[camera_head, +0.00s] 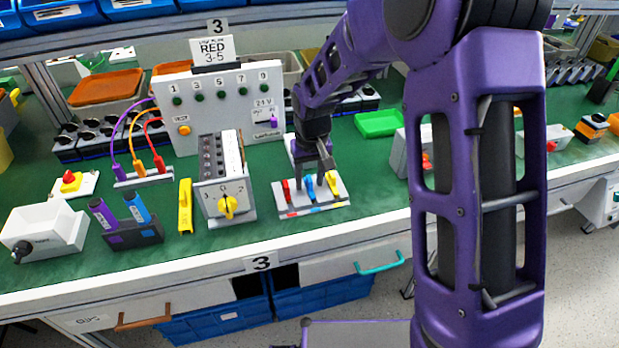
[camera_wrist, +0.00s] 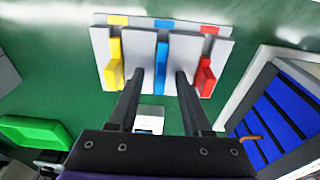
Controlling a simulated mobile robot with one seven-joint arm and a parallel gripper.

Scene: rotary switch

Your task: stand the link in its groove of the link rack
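The link rack (camera_head: 312,209) is a pale grey block on the green bench, with red, blue and yellow marks along its edge. In the wrist view the rack (camera_wrist: 140,45) carries a yellow link (camera_wrist: 114,60), a blue link (camera_wrist: 161,65) and a red link (camera_wrist: 205,75), one by each matching mark. In the head view the red link (camera_head: 285,190) and yellow link (camera_head: 333,181) flank my gripper (camera_head: 312,177). In the wrist view my gripper (camera_wrist: 159,78) is open, with a finger on each side of the blue link and visible gaps. How deep each link sits is unclear.
A switch box with a yellow knob (camera_head: 229,205) stands left of the rack. A yellow bar (camera_head: 185,206) lies farther left. A grey panel (camera_head: 220,105) stands behind, and a green tray (camera_head: 380,123) is behind right. The bench front is clear.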

